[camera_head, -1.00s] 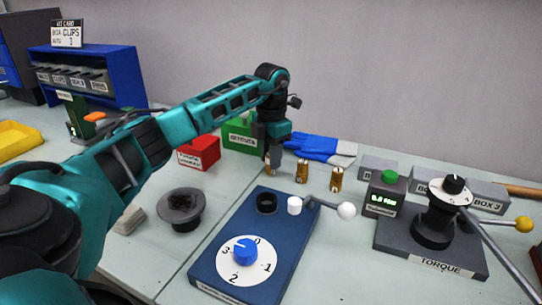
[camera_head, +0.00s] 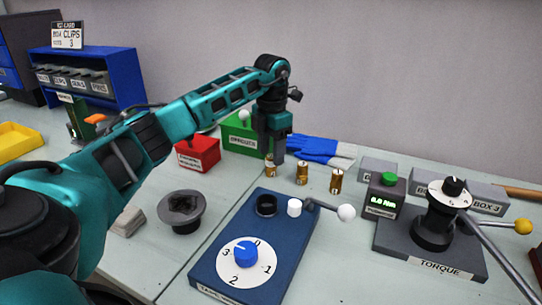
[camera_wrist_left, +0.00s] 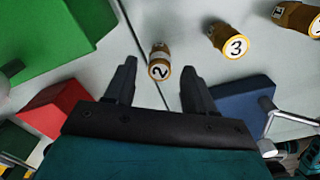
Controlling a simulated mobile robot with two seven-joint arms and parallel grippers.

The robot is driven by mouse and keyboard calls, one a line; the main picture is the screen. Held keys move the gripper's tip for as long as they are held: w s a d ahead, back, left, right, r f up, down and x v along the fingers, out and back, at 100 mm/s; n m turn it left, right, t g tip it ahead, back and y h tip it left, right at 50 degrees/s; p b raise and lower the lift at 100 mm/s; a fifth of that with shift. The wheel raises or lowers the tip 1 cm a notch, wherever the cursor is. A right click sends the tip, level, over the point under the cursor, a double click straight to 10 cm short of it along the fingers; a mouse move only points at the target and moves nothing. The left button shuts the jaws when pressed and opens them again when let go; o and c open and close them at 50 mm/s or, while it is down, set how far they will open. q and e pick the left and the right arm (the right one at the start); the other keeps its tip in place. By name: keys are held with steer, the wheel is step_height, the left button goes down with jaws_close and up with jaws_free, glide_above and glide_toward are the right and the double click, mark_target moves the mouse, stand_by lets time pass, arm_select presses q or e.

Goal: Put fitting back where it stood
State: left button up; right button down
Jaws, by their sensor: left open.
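Three brass fittings stand in a row on the table beyond the blue panel. The leftmost fitting (camera_head: 270,168), marked 2 in the left wrist view (camera_wrist_left: 159,64), stands upright below my left gripper. The middle fitting (camera_head: 302,173), marked 3 in the left wrist view (camera_wrist_left: 233,42), and the right fitting (camera_head: 336,181) stand to its right. My left gripper (camera_head: 274,158) points down and is open. In the left wrist view its fingers (camera_wrist_left: 158,68) are apart, with fitting 2 seen in the gap and touching neither finger. My right gripper does not show.
The blue panel (camera_head: 220,270) with its dial and lever stands in front. Red (camera_head: 198,153) and green (camera_head: 237,134) boxes are left of the gripper. Blue gloves (camera_head: 318,149) lie behind the fittings. A grey cup (camera_head: 182,211) and torque device (camera_head: 430,235) flank the panel.

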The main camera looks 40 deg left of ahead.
mark_target(271, 156)
arm_select(q)
step_height(271, 156, up, 10)
steer(key=p, duration=0.1)
steer(key=shift+f, duration=0.15)
stand_by(0.5)
